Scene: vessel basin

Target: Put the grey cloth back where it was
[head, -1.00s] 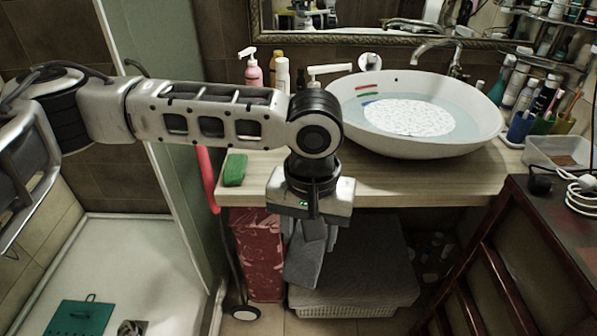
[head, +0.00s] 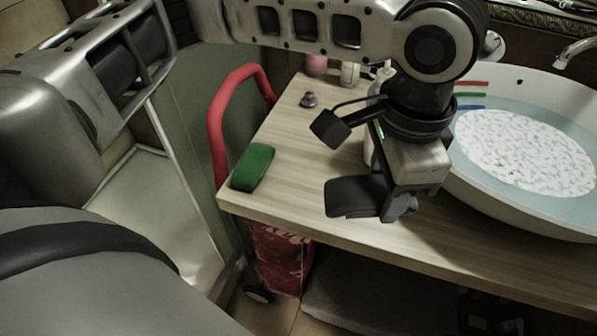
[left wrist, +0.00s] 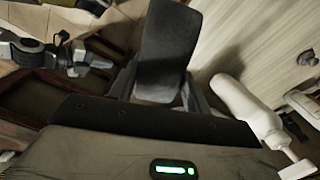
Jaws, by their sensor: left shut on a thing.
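My left gripper (head: 385,202) is shut on the grey cloth (head: 352,196), which shows as a small dark grey flap sticking out to the left of the fingers. The gripper is above the wooden counter, near its front edge and left of the basin. In the left wrist view the cloth (left wrist: 167,50) stands out beyond the gripper as a dark grey sheet, with the counter beside and behind it. The fingers partly hide the cloth, and the gap below it is hard to judge.
A green sponge (head: 253,166) lies at the counter's (head: 290,185) left end, by a red handle (head: 218,125). A small grey knob (head: 309,99) stands behind. The basin (head: 490,205) is on the right. A white bottle (left wrist: 245,105) is close to the gripper.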

